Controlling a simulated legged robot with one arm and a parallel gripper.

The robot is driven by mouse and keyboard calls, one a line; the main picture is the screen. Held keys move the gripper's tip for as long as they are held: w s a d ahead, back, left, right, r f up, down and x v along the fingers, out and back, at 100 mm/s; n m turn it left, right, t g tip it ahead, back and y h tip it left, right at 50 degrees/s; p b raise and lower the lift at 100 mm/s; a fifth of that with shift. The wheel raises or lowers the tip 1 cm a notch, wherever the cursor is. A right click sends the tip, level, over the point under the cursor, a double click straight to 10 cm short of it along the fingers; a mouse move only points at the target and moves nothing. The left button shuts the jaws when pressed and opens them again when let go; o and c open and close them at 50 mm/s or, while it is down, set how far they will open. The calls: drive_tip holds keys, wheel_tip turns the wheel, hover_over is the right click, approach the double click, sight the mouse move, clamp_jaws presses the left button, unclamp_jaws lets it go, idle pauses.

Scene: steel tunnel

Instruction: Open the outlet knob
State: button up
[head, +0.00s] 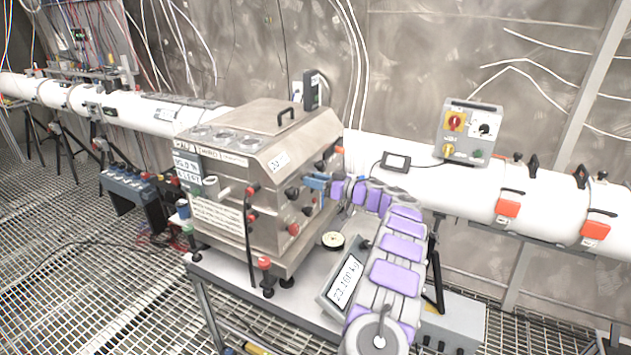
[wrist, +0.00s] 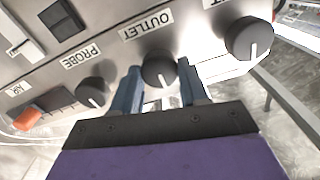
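The outlet knob (wrist: 158,70) is a dark round knob with a white line, beside the label OUTLET on a metal panel, in the wrist view. My gripper (wrist: 160,78) has its two blue fingers apart, one on each side of this knob. I cannot tell whether the fingers touch it. In the head view my purple-padded arm reaches to the right side of the steel box machine (head: 255,180), and my gripper (head: 316,183) is at its panel. The outlet knob cannot be made out there.
The probe knob (wrist: 92,91) is left of my gripper and another dark knob (wrist: 248,38) is to the right. An orange switch (wrist: 27,118) is at the far left. The table (head: 215,268) also holds a display showing a weight (head: 345,280). A white pipe (head: 470,190) runs behind.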

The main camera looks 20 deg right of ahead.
drive_tip(key=c, duration=0.4)
